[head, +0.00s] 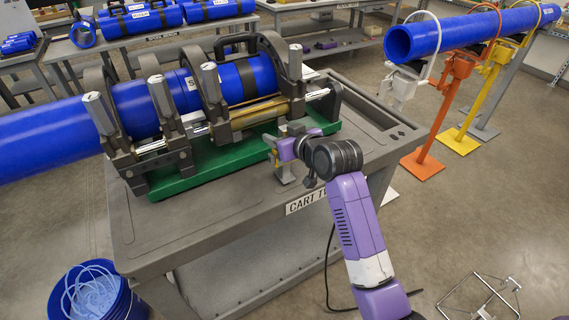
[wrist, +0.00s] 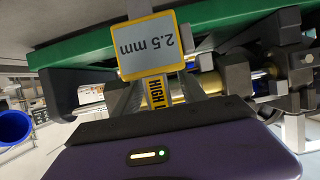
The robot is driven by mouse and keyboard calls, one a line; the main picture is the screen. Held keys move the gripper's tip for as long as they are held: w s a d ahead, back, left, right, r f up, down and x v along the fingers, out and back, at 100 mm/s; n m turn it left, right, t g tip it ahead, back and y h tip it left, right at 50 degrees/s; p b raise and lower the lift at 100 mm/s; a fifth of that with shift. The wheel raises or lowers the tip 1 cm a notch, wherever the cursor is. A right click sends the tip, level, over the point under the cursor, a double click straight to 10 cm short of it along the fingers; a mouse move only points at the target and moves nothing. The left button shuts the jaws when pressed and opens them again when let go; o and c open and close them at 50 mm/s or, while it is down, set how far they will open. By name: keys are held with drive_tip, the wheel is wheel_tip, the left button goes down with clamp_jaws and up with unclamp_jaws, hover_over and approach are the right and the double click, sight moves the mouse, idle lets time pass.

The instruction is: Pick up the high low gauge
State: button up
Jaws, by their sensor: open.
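The high low gauge shows in the wrist view as a grey plate with a yellow border marked "2.5 mm" (wrist: 150,46), with a yellow "HIGH L" label beside it. In the head view the gauge (head: 285,175) stands small and grey at the cart's front edge, beside the green base. My gripper (head: 283,150) is at its upper part, coming from the right. In the wrist view my open fingers (wrist: 160,98) are on both sides of the yellow label. Whether either finger touches it, I cannot tell. The label's lower end is hidden behind my gripper body.
The fusion machine (head: 215,95) with a blue pipe clamped in it is close behind my gripper, on its green base (head: 220,165). The grey cart top (head: 375,150) is clear to the right. A blue bucket (head: 130,300) stands on the floor at left. Pipe stands (head: 430,140) are at right.

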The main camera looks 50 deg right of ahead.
drive_tip(key=shift+w, duration=0.1)
drive_tip(key=shift+c, duration=0.2)
clamp_jaws()
idle(1.2)
